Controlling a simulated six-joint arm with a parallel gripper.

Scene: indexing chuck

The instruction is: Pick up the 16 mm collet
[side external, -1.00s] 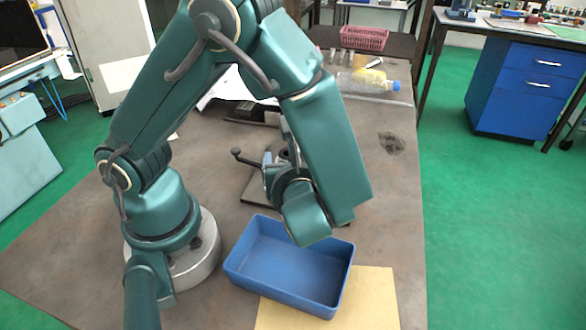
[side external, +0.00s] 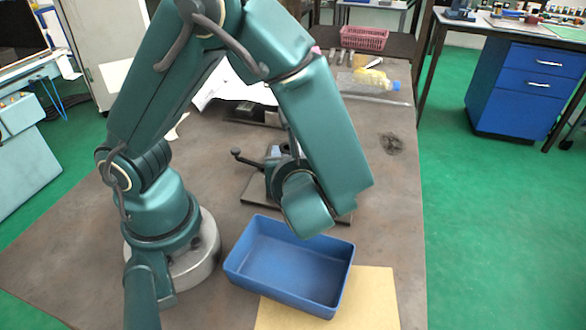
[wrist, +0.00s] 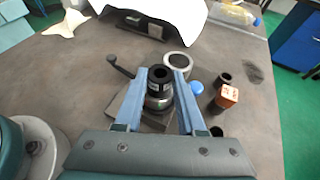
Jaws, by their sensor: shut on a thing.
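In the wrist view, a dark round collet (wrist: 160,76) with a hole in its top sits between the two blue fingers of my gripper (wrist: 161,86). The gripper is shut on it. A grey chuck with a black lever (wrist: 119,66) is beneath and behind the collet, so the gap between them is hard to judge. In the side view, the chuck's lever (side external: 248,159) and base plate (side external: 258,193) show, but my wrist hides the fingers and the collet. No size marking is readable.
A metal ring (wrist: 179,62), a blue cap (wrist: 197,88), an orange-brown block (wrist: 228,95) and dark cups (wrist: 225,78) lie right of the chuck. A bottle (side external: 365,82) lies further back.

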